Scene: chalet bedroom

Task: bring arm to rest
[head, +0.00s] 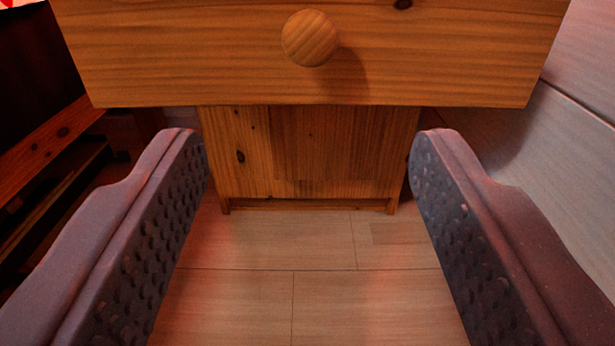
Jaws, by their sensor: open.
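My gripper (308,165) is open and empty in the head view. Its two dark, dimpled fingers stand wide apart at the left and right of the picture. A wooden drawer front (200,60) with a round knob (310,38) fills the top of the view, ahead of and above the fingertips. The drawer appears to jut out from the wooden cabinet (310,155) below it. No contact between the fingers and the drawer can be made out.
A pale plank floor (320,270) lies open between the fingers. Dark wooden furniture (45,150) stands close on the left. A pale panelled wall (560,150) runs close on the right. The cabinet closes off the way ahead.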

